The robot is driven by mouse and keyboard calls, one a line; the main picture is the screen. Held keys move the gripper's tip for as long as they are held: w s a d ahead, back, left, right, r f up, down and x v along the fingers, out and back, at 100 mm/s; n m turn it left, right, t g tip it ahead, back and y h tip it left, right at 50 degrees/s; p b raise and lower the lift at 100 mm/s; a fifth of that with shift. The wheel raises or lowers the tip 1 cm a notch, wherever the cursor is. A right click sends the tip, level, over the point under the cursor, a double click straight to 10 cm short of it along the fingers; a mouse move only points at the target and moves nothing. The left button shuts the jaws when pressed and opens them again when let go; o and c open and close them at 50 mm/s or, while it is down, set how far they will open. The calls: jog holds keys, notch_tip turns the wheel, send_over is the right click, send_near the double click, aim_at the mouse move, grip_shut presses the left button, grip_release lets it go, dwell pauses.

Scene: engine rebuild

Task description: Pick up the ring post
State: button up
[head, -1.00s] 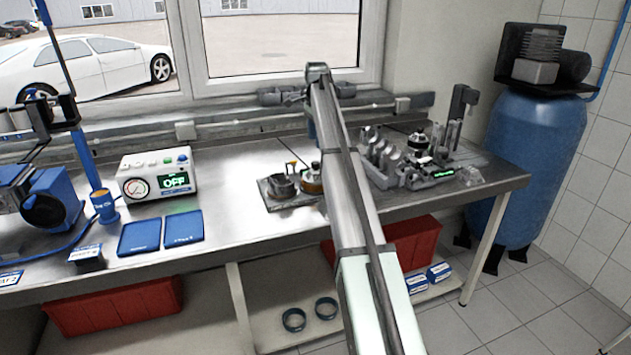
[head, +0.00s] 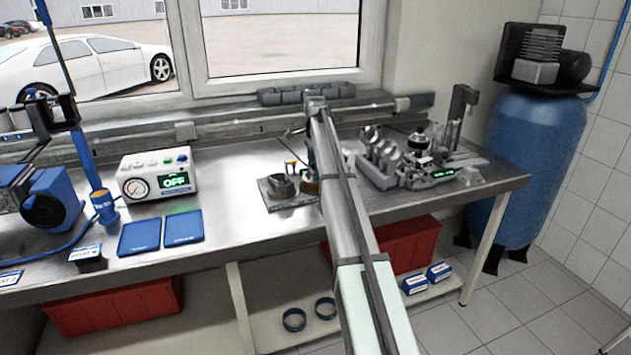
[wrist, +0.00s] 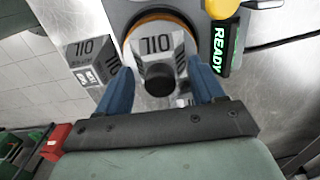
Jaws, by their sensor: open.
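My gripper (wrist: 160,80) is open in the wrist view, its two blue fingers spread on either side of a grey post marked 710 (wrist: 157,45) with a black knob toward me. This looks like the ring post; I see no gap or contact clearly. It stands over a round base with an orange rim (wrist: 127,38). A second grey block marked 710 (wrist: 88,52) is just left of it. In the head view, my arm hides most of the gripper, and the orange-brown round base (head: 309,186) shows only partly beside the arm.
In the wrist view, a READY display (wrist: 220,48) and a yellow part (wrist: 224,8) are close on the right. In the head view, a dark plate (head: 290,203) carries a round cup (head: 280,187) at left; a grey fixture (head: 385,160) is at right.

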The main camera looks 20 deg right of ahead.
grip_shut()
dwell(0.7)
